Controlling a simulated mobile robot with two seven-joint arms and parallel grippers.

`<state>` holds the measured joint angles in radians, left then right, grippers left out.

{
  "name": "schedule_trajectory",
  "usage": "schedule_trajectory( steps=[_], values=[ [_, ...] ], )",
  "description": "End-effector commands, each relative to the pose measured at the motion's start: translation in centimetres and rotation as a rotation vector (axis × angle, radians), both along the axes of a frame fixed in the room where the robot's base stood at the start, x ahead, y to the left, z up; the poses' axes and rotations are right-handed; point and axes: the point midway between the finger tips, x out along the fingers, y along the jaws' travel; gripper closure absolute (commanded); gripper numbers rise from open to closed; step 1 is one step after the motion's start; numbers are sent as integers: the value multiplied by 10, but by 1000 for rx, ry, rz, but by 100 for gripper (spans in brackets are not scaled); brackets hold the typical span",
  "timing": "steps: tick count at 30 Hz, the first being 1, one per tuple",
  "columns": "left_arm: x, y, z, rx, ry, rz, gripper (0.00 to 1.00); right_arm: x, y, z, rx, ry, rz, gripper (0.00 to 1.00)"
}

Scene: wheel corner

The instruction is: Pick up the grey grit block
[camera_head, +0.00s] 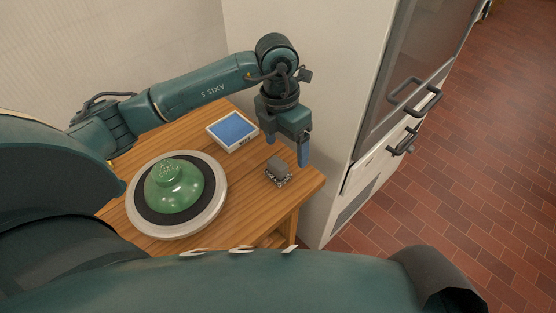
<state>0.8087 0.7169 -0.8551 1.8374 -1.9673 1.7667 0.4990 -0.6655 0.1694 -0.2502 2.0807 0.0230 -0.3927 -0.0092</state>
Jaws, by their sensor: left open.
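The grey grit block (277,166) lies on the wooden table near its right corner, on top of or against a speckled dark-and-light piece (281,180); I cannot tell exactly how they touch. My left gripper (287,148) is above and slightly beyond the block, pointing down, with its two blue fingertips apart and nothing between them. The block is in plain view below the fingers. My right gripper is not in view.
A round wheel (219,199) with a light rim and black top carries a green rounded pot (175,187) at the table's left. A white-framed blue tray (232,131) lies at the back. A white cabinet (352,180) with dark handles stands right of the wooden table (235,220).

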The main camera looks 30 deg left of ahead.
Motion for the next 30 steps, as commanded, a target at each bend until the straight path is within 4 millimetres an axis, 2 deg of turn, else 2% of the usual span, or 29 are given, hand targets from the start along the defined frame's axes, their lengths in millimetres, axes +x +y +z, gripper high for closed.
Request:
schedule_trajectory(
  steps=[1, 2, 5, 15, 23, 30],
  values=[
    [6, 14, 4, 62, -17, 18, 20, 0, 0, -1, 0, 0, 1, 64],
    [8, 20, 5, 89, -22, 27, 20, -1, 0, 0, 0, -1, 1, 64],
    [10, 28, 0, 129, -28, 40, 20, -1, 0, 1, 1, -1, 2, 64],
    [10, 27, -59, 127, -29, 39, 20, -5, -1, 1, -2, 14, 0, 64],
    [11, 27, -79, 127, -28, 37, 20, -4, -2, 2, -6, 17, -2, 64],
    [14, 25, -115, 125, -28, 38, 20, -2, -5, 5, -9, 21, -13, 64]
  ],
)
